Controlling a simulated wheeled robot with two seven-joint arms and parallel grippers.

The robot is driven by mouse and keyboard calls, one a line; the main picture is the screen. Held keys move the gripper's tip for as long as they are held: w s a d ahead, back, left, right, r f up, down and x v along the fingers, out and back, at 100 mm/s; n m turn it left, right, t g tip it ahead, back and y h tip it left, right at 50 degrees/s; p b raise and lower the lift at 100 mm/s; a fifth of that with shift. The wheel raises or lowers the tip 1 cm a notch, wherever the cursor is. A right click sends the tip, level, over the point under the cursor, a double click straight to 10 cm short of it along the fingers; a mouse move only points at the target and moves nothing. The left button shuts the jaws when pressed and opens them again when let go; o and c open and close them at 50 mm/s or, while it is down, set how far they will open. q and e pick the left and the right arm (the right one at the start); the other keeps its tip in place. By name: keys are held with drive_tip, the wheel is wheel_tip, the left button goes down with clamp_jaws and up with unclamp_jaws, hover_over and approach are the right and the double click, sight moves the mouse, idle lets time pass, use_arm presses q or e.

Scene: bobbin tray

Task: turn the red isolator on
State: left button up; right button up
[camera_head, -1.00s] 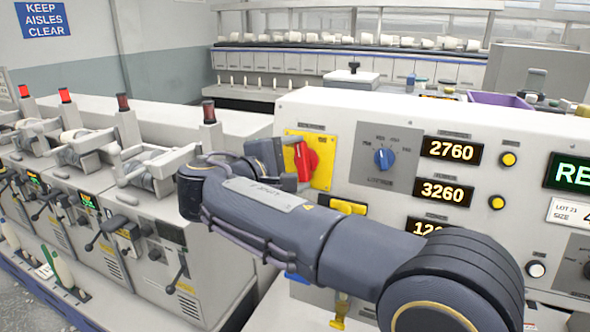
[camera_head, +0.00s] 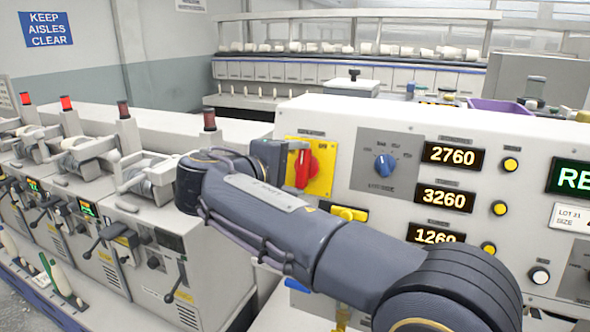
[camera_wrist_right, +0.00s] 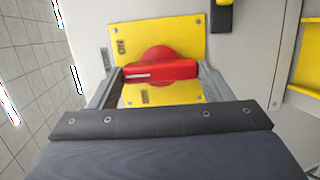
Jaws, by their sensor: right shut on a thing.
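The red isolator handle (camera_head: 306,168) sits on a yellow plate (camera_head: 321,180) at the left of the pale control panel. In the head view the handle stands close to upright. In the right wrist view the red handle (camera_wrist_right: 175,70) lies across the picture, with small dark labels on the yellow plate (camera_wrist_right: 190,38) around it. My right gripper (camera_head: 296,150) is at the handle; in the wrist view its fingers (camera_wrist_right: 160,74) are at the two ends of the handle, shut on it. My gripper body hides part of the plate's left side in the head view. My left gripper is out of view.
Right of the plate are a blue rotary knob (camera_head: 385,164), lit number displays (camera_head: 446,197) and yellow buttons (camera_head: 511,165). A yellow switch (camera_head: 349,214) sits just below the plate, close to my forearm. Grey winding machines (camera_head: 135,240) stand at the left.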

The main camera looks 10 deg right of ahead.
drive_tip(key=o, duration=1)
drive_tip(key=v, duration=0.8)
drive_tip(key=shift+f, duration=0.1)
